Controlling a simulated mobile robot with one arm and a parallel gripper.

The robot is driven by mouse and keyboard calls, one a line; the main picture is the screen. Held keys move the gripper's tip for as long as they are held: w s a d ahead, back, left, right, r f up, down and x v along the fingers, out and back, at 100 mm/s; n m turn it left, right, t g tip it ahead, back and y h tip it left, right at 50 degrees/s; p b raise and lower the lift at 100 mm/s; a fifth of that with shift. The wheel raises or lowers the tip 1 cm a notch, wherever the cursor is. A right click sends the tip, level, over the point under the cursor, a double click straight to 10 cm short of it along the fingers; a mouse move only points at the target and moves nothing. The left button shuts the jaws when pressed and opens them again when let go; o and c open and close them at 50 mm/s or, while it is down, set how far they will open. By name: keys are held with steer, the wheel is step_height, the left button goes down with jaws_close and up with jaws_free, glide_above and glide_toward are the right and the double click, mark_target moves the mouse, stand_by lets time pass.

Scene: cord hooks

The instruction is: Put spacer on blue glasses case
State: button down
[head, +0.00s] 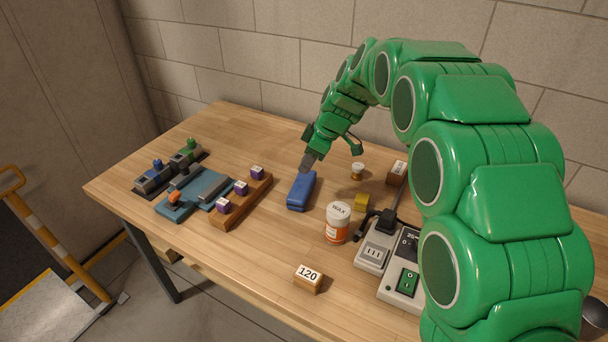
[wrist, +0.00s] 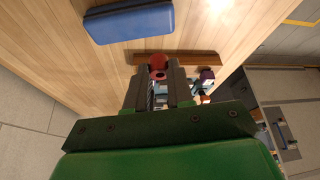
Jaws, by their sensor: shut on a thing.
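The blue glasses case (head: 301,191) lies closed on the wooden table, near the middle in the head view. It also shows at the top left of the wrist view (wrist: 128,22). My gripper (head: 308,162) appears at the case's far end in the head view. In the wrist view my gripper (wrist: 161,78) is shut on a small red round spacer (wrist: 158,61) with a dark hole. The spacer is off to one side of the case there, apart from it in the picture. The spacer cannot be made out in the head view.
A wooden rail (head: 243,203) with purple blocks stands left of the case. A wax jar (head: 337,223), a yellow block (head: 361,202) and a grey switch unit (head: 389,262) stand to the right. A block marked 120 (head: 308,279) is in front. Table just before the case is clear.

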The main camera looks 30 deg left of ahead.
glide_above(299, 183)
steer(key=d, duration=0.2)
steer(key=shift+w+a+f, duration=0.1)
steer(key=shift+a+f, duration=0.05)
steer(key=shift+f, duration=1.35)
steer(key=shift+w+a+f, duration=0.1)
steer(key=shift+f, duration=2.85)
steer(key=shift+f, duration=0.1)
steer(key=c, duration=1)
jaws_free()
steer(key=v, duration=1.2)
